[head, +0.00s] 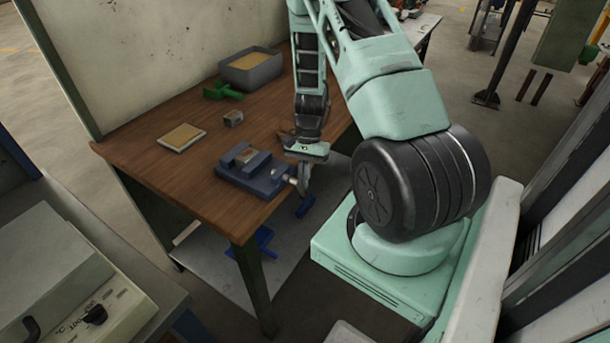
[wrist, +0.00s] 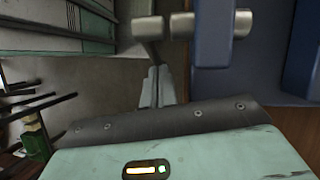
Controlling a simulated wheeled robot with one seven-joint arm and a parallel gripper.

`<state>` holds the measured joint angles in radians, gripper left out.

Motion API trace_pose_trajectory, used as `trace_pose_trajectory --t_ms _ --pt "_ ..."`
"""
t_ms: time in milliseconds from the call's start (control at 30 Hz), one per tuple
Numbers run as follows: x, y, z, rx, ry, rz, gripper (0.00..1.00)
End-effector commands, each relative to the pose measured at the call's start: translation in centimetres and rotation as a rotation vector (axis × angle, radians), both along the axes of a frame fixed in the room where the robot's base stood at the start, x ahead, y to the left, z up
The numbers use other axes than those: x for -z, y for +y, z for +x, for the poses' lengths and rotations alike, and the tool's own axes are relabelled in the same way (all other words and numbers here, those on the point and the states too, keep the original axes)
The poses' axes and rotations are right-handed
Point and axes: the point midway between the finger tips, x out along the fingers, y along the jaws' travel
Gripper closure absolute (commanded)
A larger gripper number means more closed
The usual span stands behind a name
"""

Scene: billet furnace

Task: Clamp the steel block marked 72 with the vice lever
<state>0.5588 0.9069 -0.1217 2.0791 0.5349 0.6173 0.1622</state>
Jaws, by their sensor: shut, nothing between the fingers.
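The blue vice (head: 233,176) sits at the near edge of the wooden table. The vice's grey lever (head: 292,181) is at the right end, past the table edge. In the wrist view the lever's grey rounded end (wrist: 148,27) and the blue vice body (wrist: 212,40) show at the top. My gripper (head: 304,187) points down beside the lever. In the wrist view its fingers (wrist: 157,78) are together, empty, just below the lever end; contact cannot be told.
A small block (head: 233,118), a flat tan-topped plate (head: 182,137), a green object (head: 222,91) and a grey bin (head: 251,70) stand on the table (head: 150,165). Blue pieces (head: 262,239) lie on the shelf below. A panel (head: 150,50) rises behind the table.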

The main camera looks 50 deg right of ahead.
Motion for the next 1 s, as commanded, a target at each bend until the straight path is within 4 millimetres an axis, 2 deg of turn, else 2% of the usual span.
trace_pose_trajectory --t_ms 200,1000 --pt "0.92 0.46 -0.10 0.002 0.013 0.141 1.00" --pt "1.19 0.97 -0.10 0.000 0.011 0.131 1.00"
